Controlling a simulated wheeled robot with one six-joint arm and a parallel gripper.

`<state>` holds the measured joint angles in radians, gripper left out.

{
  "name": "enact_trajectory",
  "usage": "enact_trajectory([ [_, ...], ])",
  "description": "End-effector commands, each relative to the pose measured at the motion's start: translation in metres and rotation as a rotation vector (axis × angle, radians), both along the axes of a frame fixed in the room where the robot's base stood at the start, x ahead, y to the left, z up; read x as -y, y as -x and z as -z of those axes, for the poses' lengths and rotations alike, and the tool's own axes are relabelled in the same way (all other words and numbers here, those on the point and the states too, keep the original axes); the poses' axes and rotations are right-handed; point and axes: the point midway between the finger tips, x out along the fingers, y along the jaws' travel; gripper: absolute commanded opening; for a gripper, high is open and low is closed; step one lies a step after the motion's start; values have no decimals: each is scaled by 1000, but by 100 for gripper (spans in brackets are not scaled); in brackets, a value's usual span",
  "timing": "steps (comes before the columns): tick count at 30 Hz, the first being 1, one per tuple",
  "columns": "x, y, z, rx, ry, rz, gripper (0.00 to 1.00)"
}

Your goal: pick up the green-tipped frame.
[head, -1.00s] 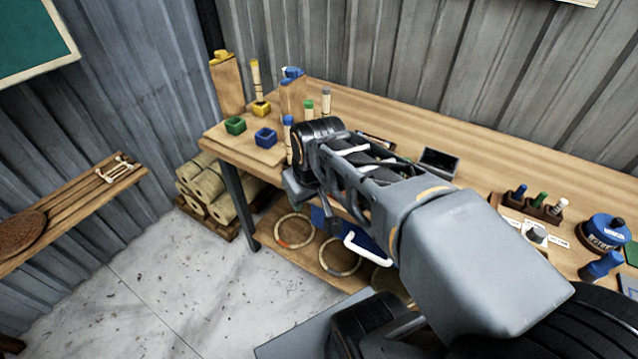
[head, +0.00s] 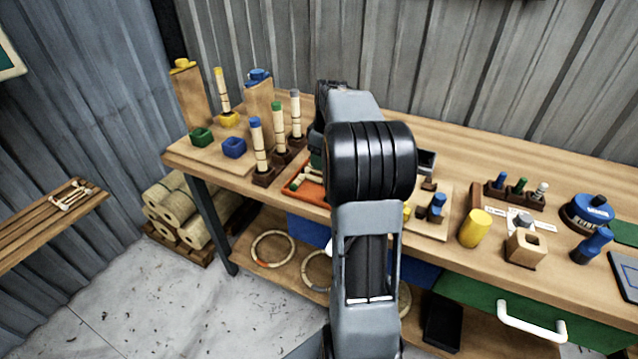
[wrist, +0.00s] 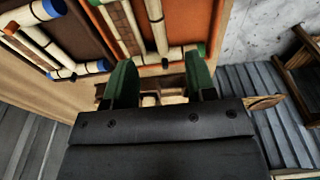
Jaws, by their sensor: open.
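In the wrist view, a pale rattan frame with dark bindings (wrist: 178,54) lies in an orange tray (wrist: 184,20). My gripper is hidden there.
A second frame with blue tips (wrist: 60,72) lies left of the orange tray. Several upright posts (head: 258,150) stand in dark blocks left of the tray. A white-handled green drawer (head: 500,305) sits below.

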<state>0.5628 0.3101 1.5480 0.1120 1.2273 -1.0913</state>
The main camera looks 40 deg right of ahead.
Motion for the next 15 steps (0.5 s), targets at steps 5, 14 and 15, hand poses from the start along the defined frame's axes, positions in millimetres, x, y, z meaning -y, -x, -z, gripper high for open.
enact_trajectory([
  [5, -2, -2, 22, 0, 0, 0, 51],
  [14, -1, -4, 43, -1, -1, 1, 51],
  [15, -1, -5, 49, -2, -1, 1, 51],
])
